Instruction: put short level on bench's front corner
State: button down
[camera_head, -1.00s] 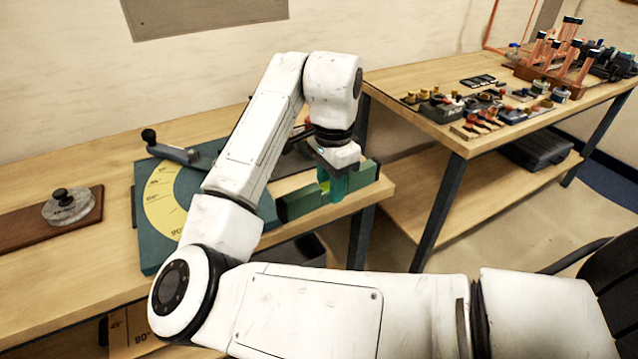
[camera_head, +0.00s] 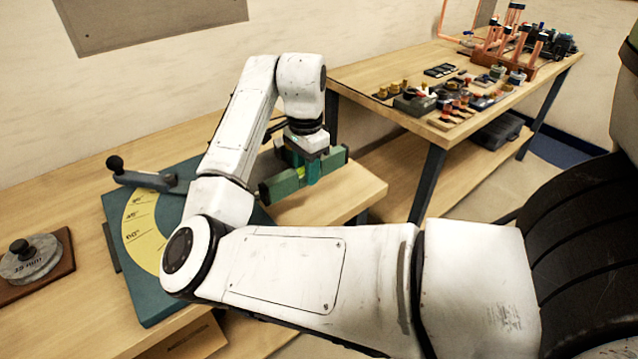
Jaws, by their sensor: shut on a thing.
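The short level is a green bar (camera_head: 280,186) with a yellow-green vial near its middle. My gripper (camera_head: 308,170) is shut on it around the middle, and both ends stick out past the teal fingers. The level is over the right end of the wooden bench (camera_head: 335,200), a little back from the front corner. Bare wood shows in front of it. I cannot tell whether its underside touches the bench or hangs just above it. My forearm hides part of the bench's front edge.
A teal bending plate with a yellow angle scale (camera_head: 140,225) and a lever (camera_head: 140,177) lies left of my arm. A round weight (camera_head: 30,258) sits on a brown board. A second bench (camera_head: 400,75) with fittings and copper pipes stands behind right, across a gap.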

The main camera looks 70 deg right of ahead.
send_over(321, 195)
jog(key=f, duration=0.6)
jog(key=shift+a+p, duration=0.35)
jog(key=shift+a, duration=0.05)
jog(key=shift+d+f+p, duration=0.15)
jog(key=shift+f+p, duration=0.05)
jog(key=shift+f, duration=0.7)
jog(key=shift+d+f+p, duration=0.15)
jog(key=shift+f+p, duration=0.05)
jog(key=shift+f, duration=0.7)
jog(key=shift+f, duration=0.1)
jog(key=c, duration=0.8)
grip_release()
jog(key=shift+c, duration=0.2)
notch_tip(321, 195, up, 12)
jog(key=b, duration=0.1)
